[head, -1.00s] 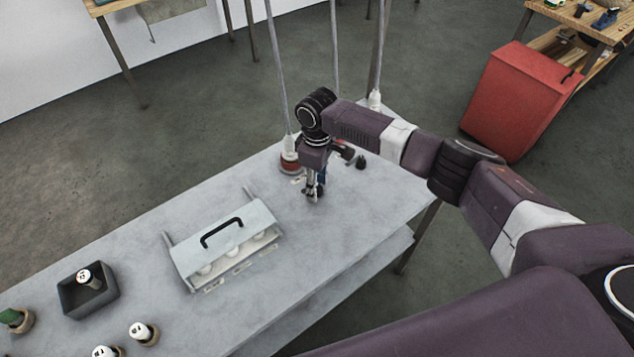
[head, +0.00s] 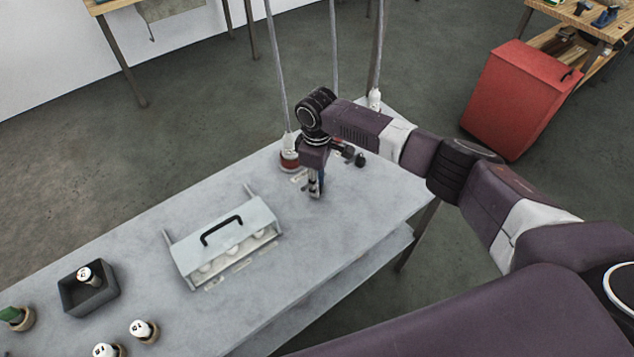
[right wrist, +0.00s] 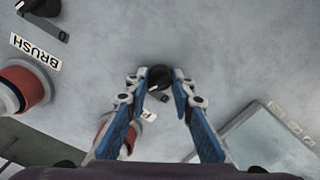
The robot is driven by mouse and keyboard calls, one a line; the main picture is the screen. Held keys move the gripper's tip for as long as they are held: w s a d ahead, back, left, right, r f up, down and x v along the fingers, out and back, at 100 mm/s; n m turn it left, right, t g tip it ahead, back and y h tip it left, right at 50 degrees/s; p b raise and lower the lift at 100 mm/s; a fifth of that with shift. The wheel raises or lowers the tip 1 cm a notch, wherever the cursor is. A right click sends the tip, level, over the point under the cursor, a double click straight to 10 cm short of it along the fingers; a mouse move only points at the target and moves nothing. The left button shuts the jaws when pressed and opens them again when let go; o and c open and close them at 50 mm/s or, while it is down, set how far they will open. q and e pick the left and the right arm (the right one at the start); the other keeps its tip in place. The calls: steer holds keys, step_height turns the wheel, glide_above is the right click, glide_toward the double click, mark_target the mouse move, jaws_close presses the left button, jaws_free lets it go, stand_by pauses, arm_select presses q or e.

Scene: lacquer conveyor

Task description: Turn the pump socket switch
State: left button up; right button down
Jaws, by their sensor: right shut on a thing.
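The pump socket switch shows as a small black knob (right wrist: 159,77) in the right wrist view, on the grey table top. A white label (right wrist: 149,116), mostly hidden and with one letter partly showing, lies near it. My right gripper (right wrist: 160,74) has its two blue fingers on either side of the knob and is shut on it. In the head view my right gripper (head: 315,193) points down at the table top, and the knob is hidden there. My left gripper is not in view.
A label reading BRUSH (right wrist: 35,51) lies beside a red-and-white socket (right wrist: 23,86), with another black switch (right wrist: 41,7) near it. A lidded grey case (head: 222,240) with a black handle stands left of my gripper. A dark open box (head: 91,299) is farther left.

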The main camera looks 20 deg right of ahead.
steer(key=n, duration=1.1)
steer(key=shift+w+r+n, duration=0.1)
steer(key=shift+n, duration=0.2)
stand_by(0.5)
steer(key=c, duration=1.7)
jaws_free()
steer(key=shift+o, duration=0.2)
step_height(320, 180, up, 12)
